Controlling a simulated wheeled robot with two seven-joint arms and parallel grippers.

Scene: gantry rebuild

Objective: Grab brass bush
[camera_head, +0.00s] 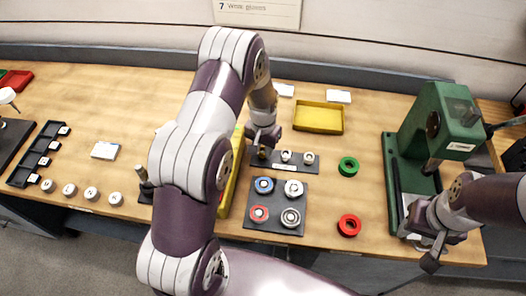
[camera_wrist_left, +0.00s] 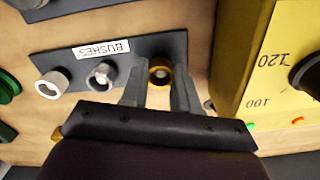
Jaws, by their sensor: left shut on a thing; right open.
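The brass bush (camera_wrist_left: 160,72) is a gold-coloured ring at one end of the dark rack labelled BUSHES (camera_wrist_left: 140,48). My left gripper (camera_wrist_left: 158,84) is shut on it, one finger on each side. In the head view the rack (camera_head: 276,167) lies mid-table, with my left gripper (camera_head: 262,150) over its left end. Two grey bushes, one (camera_wrist_left: 102,75) in the middle and one (camera_wrist_left: 52,84) at the far end, stand in the same rack. I cannot tell whether the brass bush is clear of its seat. My right gripper (camera_head: 426,238) is open and empty near the green press.
A yellow instrument with a dial (camera_wrist_left: 275,65) stands close beside my left gripper. A dark plate (camera_head: 275,228) with several round parts lies in front of the rack. Green (camera_head: 348,166) and red (camera_head: 349,225) rings, a yellow tray (camera_head: 318,118) and a green press (camera_head: 440,125) are to the right.

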